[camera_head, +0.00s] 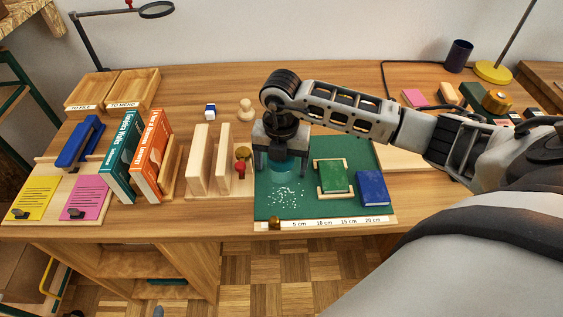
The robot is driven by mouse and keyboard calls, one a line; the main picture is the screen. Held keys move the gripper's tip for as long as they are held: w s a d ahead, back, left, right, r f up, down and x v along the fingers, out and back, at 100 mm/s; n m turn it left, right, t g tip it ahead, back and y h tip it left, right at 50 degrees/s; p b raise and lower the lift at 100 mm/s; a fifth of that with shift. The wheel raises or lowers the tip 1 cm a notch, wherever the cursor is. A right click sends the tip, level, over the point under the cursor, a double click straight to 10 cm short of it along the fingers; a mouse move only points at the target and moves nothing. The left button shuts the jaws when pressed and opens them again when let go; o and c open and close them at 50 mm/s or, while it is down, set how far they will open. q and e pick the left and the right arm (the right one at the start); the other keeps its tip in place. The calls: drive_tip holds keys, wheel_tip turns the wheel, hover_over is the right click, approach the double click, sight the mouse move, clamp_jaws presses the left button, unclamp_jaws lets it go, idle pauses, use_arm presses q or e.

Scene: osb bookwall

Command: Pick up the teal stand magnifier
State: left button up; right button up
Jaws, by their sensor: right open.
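The teal stand magnifier (284,174) stands on the green cutting mat (265,211), near its left side. Only part of its teal body shows; my gripper hides the top. My right gripper (282,170) points down over it, with one finger on each side. The fingers are apart, and I cannot tell whether they touch the magnifier. My left gripper is not in view.
White specks lie on the mat in front of the magnifier. Wooden bookends (198,160) and a small red-and-brass item (241,163) stand close on the left. A ruler (335,222) edges the mat.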

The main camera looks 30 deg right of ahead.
drive_tip(key=c, duration=1.3)
drive_tip(key=shift+o, duration=0.2)
drive_tip(key=shift+r, duration=0.1)
